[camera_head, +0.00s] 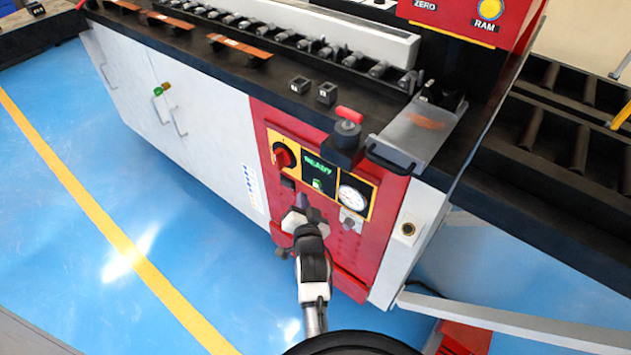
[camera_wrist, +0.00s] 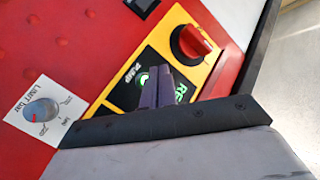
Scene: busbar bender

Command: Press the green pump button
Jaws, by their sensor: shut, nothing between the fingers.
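The green pump button (camera_wrist: 143,79) glows beside the PUMP label in the wrist view, partly covered by my fingers. In the head view the green-lit button (camera_head: 317,184) sits on the black panel below the READY text, left of the gauge. My gripper (camera_head: 303,201) is in front of the red panel, just below and left of the button. In the wrist view the dark fingers of my gripper (camera_wrist: 155,72) are shut and empty, their tips beside the button. I cannot tell whether they touch it.
A red rotary switch (camera_head: 284,155) on a yellow plate is left of the display. A round gauge (camera_head: 354,197) is to the right. A red-topped knob (camera_head: 349,118) and a grey sloped block (camera_head: 420,128) stand on the bench above. Blue floor is open at left.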

